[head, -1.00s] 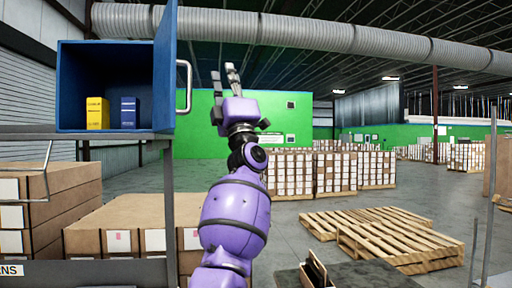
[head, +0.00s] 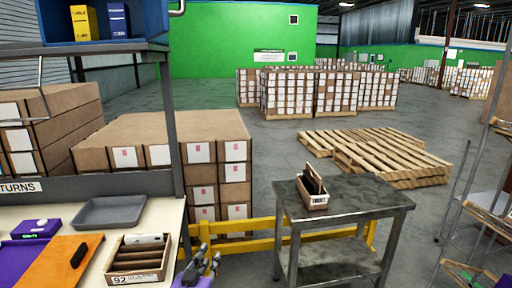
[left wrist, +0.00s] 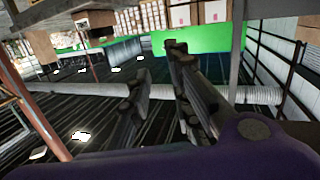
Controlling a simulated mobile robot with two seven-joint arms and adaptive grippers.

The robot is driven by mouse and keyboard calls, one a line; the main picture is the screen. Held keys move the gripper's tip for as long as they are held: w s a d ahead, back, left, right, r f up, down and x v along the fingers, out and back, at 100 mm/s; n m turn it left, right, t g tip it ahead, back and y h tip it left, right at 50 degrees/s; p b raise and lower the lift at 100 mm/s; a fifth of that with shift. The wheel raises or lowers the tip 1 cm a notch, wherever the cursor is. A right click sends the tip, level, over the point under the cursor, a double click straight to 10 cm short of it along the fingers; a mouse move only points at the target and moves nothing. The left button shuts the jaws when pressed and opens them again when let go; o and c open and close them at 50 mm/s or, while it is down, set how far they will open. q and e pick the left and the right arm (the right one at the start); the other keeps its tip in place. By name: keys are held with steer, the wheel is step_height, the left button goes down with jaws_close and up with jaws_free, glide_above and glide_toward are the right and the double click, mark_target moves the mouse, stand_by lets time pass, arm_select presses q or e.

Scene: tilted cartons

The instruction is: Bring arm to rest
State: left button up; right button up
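My left gripper (head: 205,268) shows at the bottom edge of the head view, beside the right end of the white worktop. Its dark fingers stand apart with nothing between them. The rest of my left arm is out of the head view. In the left wrist view the fingers of the left gripper (left wrist: 158,85) are also spread and empty, with the warehouse upside down behind them. My right gripper is in neither view.
A white worktop (head: 185,205) holds a grey tray (head: 110,212) and a carton marked 92 (head: 138,262). A metal table (head: 355,193) bears a small carton (head: 312,197). A yellow rail (head: 235,247) runs between; pallets (head: 385,155) lie behind.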

arm_select(q)
steer(key=s+a+f+g, duration=0.2)
steer(key=s+f, duration=0.7)
steer(key=s, duration=0.4)
steer(key=s+a+f+g+y, duration=0.1)
steer(key=s+a+f+g, duration=0.1)
steer(key=s+f, duration=0.7)
steer(key=s+a+f+g+y, duration=0.1)
steer(key=s+f+g, duration=0.3)
steer(key=s, duration=1.5)
step_height(320, 180, down, 5)
steer(key=shift+s+a+r+n, duration=0.1)
steer(key=shift+s+a+n, duration=0.2)
steer(key=shift+a, duration=0.35)
